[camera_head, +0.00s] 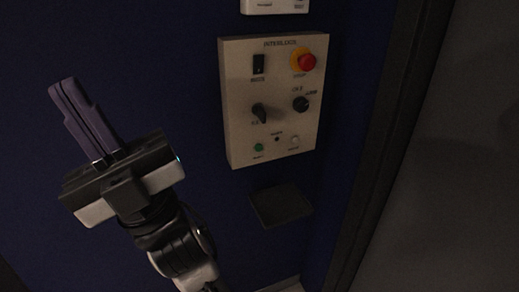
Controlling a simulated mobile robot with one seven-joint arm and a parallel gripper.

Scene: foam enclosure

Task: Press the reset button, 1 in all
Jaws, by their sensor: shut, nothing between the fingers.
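A beige control panel (235,105) headed INTERLOCK is fixed to the dark blue wall. Low on its face are a green button (258,147) at the left and a pale button (295,140) at the right. Their small labels are too blurred to read surely, so I cannot tell which is the reset button. My gripper (62,86) is left of the panel, with its fingers shut together and empty, pointing up and left. It is apart from the panel and covers none of its controls.
The panel also carries a red stop button (307,62) on a yellow collar, a black rocker switch (258,64) and two black knobs (301,104). A dark square plate or tray (281,205) is below. A dark post (372,150) stands at the right.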

